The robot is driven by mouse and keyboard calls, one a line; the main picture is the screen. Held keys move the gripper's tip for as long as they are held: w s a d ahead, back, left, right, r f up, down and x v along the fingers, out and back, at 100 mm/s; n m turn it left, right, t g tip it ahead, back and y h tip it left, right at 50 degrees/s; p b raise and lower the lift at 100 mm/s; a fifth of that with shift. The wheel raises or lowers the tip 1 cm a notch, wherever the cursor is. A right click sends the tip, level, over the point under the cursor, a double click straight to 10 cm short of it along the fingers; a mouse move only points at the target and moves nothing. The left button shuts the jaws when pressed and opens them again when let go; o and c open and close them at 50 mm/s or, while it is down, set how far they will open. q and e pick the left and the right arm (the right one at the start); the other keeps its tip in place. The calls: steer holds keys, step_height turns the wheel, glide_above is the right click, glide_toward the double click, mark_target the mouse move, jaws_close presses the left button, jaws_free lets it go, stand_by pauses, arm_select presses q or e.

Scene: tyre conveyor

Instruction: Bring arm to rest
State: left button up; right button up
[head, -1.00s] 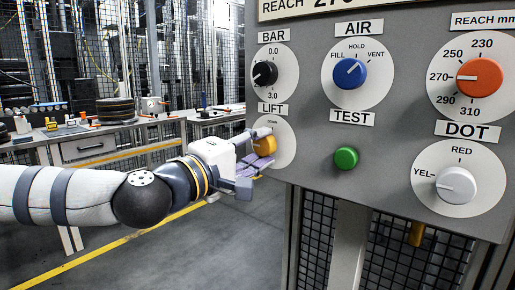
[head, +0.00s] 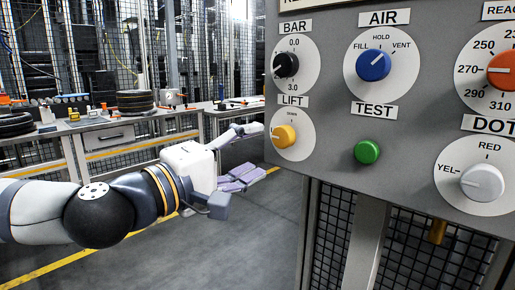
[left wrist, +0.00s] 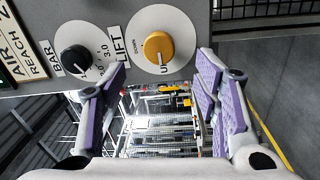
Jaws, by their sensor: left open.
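My left gripper (head: 247,155) is open and empty, its purple-padded fingers spread, to the left of and apart from the grey control panel (head: 330,150). The yellow LIFT knob (head: 286,136) is on the panel's lower left. In the left wrist view the LIFT knob (left wrist: 158,47) shows beyond the fingertips, with nothing between the fingers (left wrist: 163,85). The black BAR knob (head: 286,65) is above LIFT. The blue AIR knob (head: 374,65) and green TEST button (head: 367,152) are further right. My right gripper is in neither view.
Workbenches (head: 125,130) with stacked tyres (head: 135,102) and small parts stand behind on the left. A wire-mesh fence runs behind them. The orange REACH knob (head: 502,70) and white DOT knob (head: 483,182) are on the panel's right. The floor below my left arm is clear.

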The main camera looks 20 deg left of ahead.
arm_select(q)
steer(key=s+d+f+m+g+p, duration=0.2)
steer(key=s+d+f+g, duration=0.25)
steer(key=f, duration=0.45)
steer(key=s+d+f+m+g+p, duration=0.1)
steer(key=s+d+f+m+g, duration=0.15)
steer(key=s+f, duration=0.55)
steer(key=s+d+f+m+g+p, duration=0.1)
steer(key=s+d+f+g+p, duration=0.25)
steer(key=f, duration=0.75)
steer(key=s+a+f+m+g+y, duration=0.25)
steer(key=s+f+g, duration=0.4)
steer(key=s, duration=0.65)
steer(key=s+a+f+m+g+y+p, duration=0.1)
steer(key=s+a+m+y, duration=0.1)
steer(key=s+a, duration=0.3)
steer(key=s+a+f+m+g+y+p, duration=0.2)
steer(key=s+a, duration=0.3)
steer(key=s, duration=0.5)
steer(key=shift+s+a, duration=0.35)
steer(key=shift+a, duration=0.05)
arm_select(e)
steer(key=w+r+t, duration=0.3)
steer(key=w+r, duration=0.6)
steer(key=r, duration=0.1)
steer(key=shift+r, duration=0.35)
